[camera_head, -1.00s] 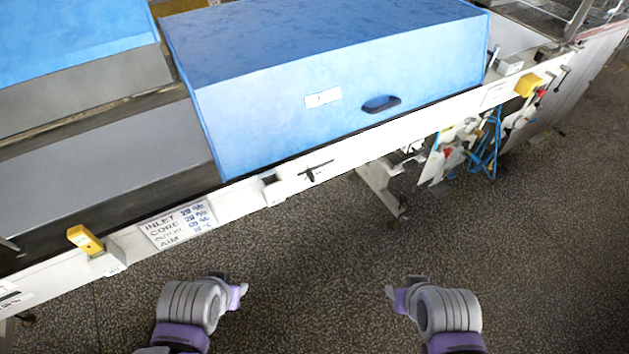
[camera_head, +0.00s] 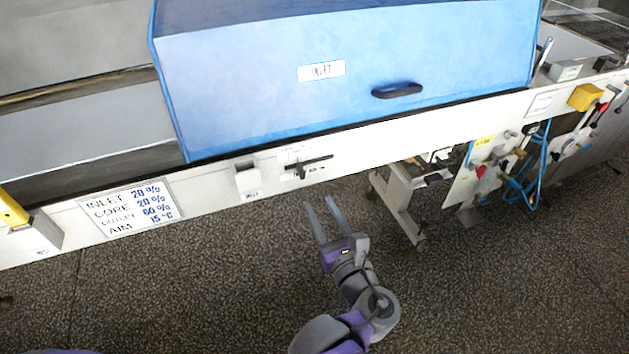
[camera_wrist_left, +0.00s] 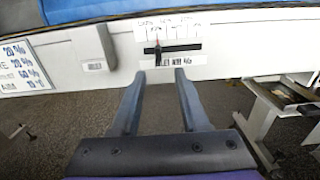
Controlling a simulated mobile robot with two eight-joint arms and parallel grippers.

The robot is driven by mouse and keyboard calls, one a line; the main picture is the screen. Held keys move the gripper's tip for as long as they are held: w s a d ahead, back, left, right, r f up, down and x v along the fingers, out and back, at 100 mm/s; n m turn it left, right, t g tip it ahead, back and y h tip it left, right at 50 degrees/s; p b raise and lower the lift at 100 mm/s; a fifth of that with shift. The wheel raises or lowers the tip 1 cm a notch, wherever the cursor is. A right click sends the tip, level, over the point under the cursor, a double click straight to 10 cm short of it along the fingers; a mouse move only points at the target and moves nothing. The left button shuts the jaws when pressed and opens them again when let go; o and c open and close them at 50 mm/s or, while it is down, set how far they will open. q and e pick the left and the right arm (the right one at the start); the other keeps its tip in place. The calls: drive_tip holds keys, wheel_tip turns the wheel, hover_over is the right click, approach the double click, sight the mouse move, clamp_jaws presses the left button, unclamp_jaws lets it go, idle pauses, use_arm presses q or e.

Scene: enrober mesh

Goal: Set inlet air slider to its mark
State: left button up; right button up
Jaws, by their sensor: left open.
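The inlet air slider (camera_head: 301,168) is a dark handle on a short horizontal black bar, set in the white rail below the blue hood. In the left wrist view the slider (camera_wrist_left: 158,52) stands left of the bar's middle, under a printed scale (camera_wrist_left: 167,28). A small reddish line shows just above the handle. The scale's figures are too small to read. My left gripper (camera_head: 321,202) is open and empty, a little below the slider. In the left wrist view its fingertips (camera_wrist_left: 152,76) point at the rail just under the bar. My right gripper is out of view.
A sign (camera_head: 128,208) on the rail reads INLET 20 %. A blue hood (camera_head: 350,75) labelled INLET stands above the slider. A small white box (camera_head: 248,182) juts out left of it. Yellow boxes sit at both rail ends. The floor (camera_head: 200,290) in front is clear.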

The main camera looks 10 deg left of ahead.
sight(304, 176)
use_arm(q)
drive_tip(key=b+x, duration=0.1)
drive_tip(key=x, duration=0.9)
drive_tip(key=shift+w+a+r, duration=0.1)
drive_tip(key=shift+w+a, duration=0.05)
drive_tip(key=shift+a, duration=0.15)
clamp_jaws()
idle(1.0)
